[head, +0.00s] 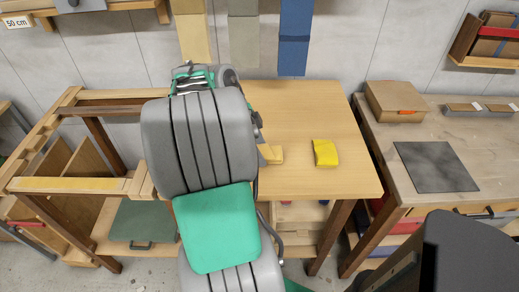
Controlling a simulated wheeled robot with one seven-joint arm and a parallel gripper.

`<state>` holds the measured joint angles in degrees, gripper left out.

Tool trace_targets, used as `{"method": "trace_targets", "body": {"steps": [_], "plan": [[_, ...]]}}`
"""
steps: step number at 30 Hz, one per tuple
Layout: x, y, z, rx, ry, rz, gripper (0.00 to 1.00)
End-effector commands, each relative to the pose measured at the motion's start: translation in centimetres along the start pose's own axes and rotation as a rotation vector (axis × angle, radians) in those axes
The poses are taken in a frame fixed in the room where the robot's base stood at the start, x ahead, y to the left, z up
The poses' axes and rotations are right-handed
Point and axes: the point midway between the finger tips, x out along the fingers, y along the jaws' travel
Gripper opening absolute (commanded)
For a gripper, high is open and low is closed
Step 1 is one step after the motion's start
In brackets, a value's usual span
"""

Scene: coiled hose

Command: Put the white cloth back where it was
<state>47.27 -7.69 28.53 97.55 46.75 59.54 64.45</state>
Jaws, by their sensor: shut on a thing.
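I see no white cloth in the head view. My grey and green arm rises through the middle of the view and hides part of the wooden table (310,105) and the wall behind it. My gripper does not show; it is hidden behind the arm or out of view, so what it holds cannot be seen. Three strips hang at the back wall: a pale yellow one (194,35), a grey-olive one (243,35) and a blue one (294,38).
A folded yellow piece (326,153) and a small tan piece (274,154) lie on the table. The right bench holds a cardboard box (394,101) and a dark grey sheet (435,166). An open wooden frame (75,185) stands left. The table's right back is clear.

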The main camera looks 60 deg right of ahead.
Motion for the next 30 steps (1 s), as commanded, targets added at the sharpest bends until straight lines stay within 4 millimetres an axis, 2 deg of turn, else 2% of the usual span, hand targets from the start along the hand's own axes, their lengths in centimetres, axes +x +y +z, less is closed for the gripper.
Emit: {"method": "trace_targets", "body": {"steps": [9, 10, 18, 26, 30], "plan": [[0.4, 0.0, 0.2, 0.001, 0.000, -0.001, 0.29], [0.3, 0.0, 0.2, 0.001, 0.000, -0.001, 0.62], [0.2, 0.0, 0.1, 0.001, 0.000, 0.000, 0.83], [-0.1, 0.0, 0.0, 0.001, 0.000, -0.001, 0.83], [-1.9, -0.1, 0.0, 0.001, 0.000, -0.004, 0.83]]}}
